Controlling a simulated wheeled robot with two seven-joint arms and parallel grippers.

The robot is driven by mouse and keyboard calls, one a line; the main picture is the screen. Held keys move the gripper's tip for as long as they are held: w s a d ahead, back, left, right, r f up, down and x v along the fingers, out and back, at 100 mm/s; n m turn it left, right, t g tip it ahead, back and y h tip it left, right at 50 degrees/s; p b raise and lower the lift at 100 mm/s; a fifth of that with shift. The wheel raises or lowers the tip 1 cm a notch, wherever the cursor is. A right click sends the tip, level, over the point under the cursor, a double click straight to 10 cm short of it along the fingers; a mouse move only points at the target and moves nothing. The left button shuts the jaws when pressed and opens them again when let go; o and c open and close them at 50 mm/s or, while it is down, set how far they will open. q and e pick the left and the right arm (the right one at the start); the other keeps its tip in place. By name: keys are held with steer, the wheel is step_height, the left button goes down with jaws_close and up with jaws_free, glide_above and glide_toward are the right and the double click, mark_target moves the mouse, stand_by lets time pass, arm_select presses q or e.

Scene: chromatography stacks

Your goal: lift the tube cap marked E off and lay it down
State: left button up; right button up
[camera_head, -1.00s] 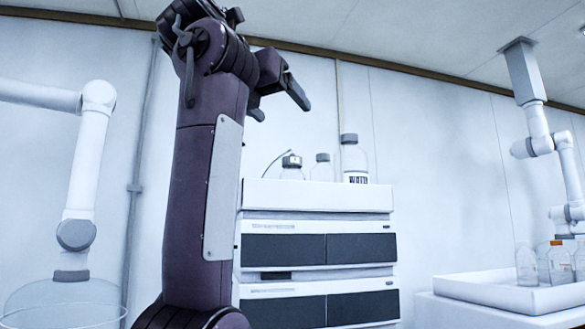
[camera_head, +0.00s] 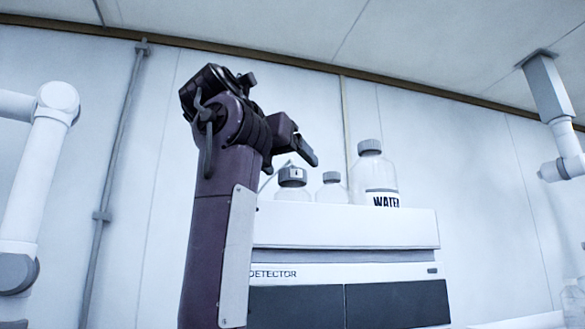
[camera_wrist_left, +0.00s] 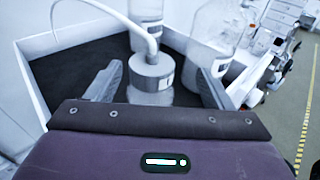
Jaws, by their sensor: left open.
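The tube cap (camera_head: 292,173) is grey, with a small pale label whose letter I cannot read. It sits on a clear bottle on top of the white instrument stack. In the left wrist view, the cap (camera_wrist_left: 152,72) has a white curved tube rising from its top and lies between the two fingers, nearer the camera than the other bottles. My left gripper (camera_head: 304,153) is open, close to the cap in the head view. In the left wrist view its fingers (camera_wrist_left: 160,86) stand apart on either side of the cap, with no clear contact. My right gripper is not in view.
A smaller capped bottle (camera_head: 331,188) and a larger bottle labelled WATER (camera_head: 375,175) stand to the right of the tube cap. The white tray rim (camera_head: 345,228) surrounds them on the detector unit (camera_head: 345,272). White arms stand at both sides.

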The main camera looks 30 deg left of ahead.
arm_select(q)
steer(key=w+p, duration=0.1)
steer(key=w+a+p, duration=0.1)
steer(key=w, duration=0.1)
steer(key=shift+w+a+r, duration=0.1)
steer(key=shift+w+a, duration=0.1)
steer(key=shift+w+a+f, duration=0.1)
steer(key=shift+w+f, duration=0.1)
steer(key=shift+w, duration=0.35)
steer(key=shift+w+a+f, duration=0.1)
steer(key=shift+w+f, duration=0.1)
steer(key=shift+w, duration=0.3)
steer(key=shift+w+d, duration=0.1)
steer(key=shift+d, duration=0.1)
steer(key=shift+s, duration=0.35)
steer(key=c, duration=0.5)
steer(key=shift+c, duration=1.1)
steer(key=c, duration=0.3)
steer(key=shift+c, duration=0.2)
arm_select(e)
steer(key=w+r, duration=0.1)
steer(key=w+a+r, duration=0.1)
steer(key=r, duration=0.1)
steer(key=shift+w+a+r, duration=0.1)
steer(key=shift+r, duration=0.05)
